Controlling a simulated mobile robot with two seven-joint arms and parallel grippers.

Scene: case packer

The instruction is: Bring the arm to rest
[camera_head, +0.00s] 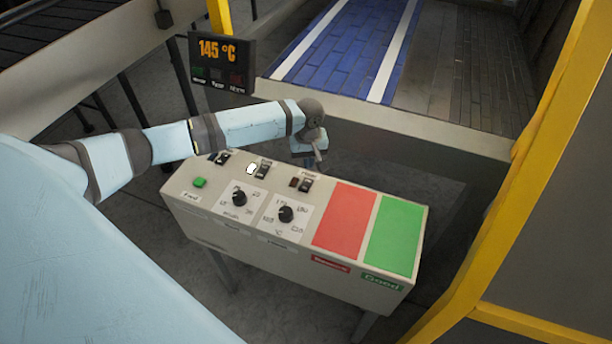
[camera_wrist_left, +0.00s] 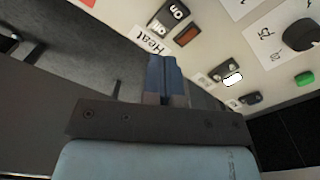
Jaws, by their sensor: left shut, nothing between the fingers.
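My left arm reaches from the left over the back edge of the control box (camera_head: 300,249). My left gripper (camera_head: 317,156) is small and partly hidden by its wrist in the head view. In the left wrist view its dark blue fingers (camera_wrist_left: 167,78) are together and empty. They show beside the Heat label, close to the heat switch (camera_wrist_left: 168,18) and its unlit brown lamp (camera_wrist_left: 188,35). I cannot tell whether they touch the box. The heat switch also shows in the head view (camera_head: 306,185). My right gripper is not in view.
The box carries two black dials (camera_head: 286,214), a green button (camera_head: 200,183), a lit white lamp (camera_head: 250,169), a red area (camera_head: 345,215) and a green area (camera_head: 395,236). A display (camera_head: 222,63) reads 145 °C. A yellow frame (camera_head: 520,160) stands right; a blue conveyor (camera_head: 345,45) lies behind.

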